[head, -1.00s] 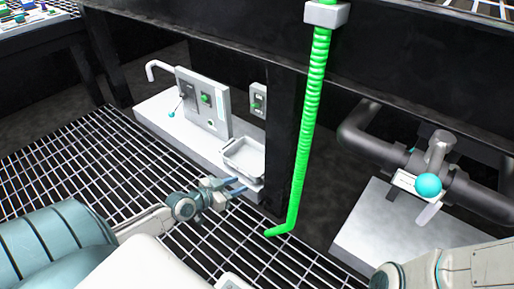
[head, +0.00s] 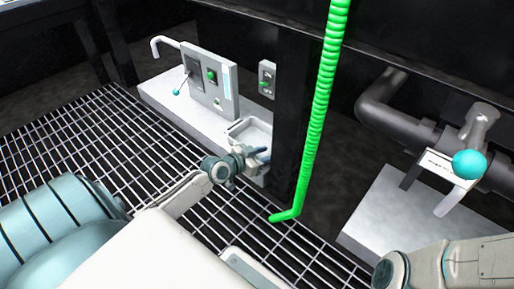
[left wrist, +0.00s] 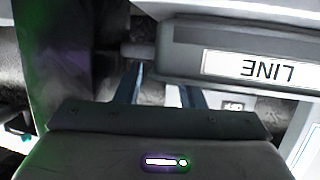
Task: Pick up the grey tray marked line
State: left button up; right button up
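The grey tray (head: 240,129) is a shallow open box on the right end of a light grey ledge (head: 170,101). In the left wrist view the tray (left wrist: 190,32) fills the upper right. Its front bears a white label (left wrist: 255,68) reading LINE, upside down. My left gripper (head: 262,155) is at the tray's near side and covers part of it in the head view. In the left wrist view its two blue fingers (left wrist: 160,85) are apart, with nothing seen between them. Whether they touch the tray I cannot tell. My right gripper is out of view.
A grey panel (head: 222,86) with a green button stands on the ledge left of the tray. A dark post (head: 290,125) and a green corrugated hose (head: 318,110) are close on the right. Further right is a dark pipe (head: 400,122) with a cyan ball (head: 469,164).

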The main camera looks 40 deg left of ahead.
pick_arm(q)
jog(key=shift+x, duration=0.75)
jog(key=shift+c, duration=0.3)
grip_shut()
jog(key=shift+s+d+r, duration=0.1)
jog(key=shift+s+r, duration=0.05)
jog(key=shift+r, duration=0.05)
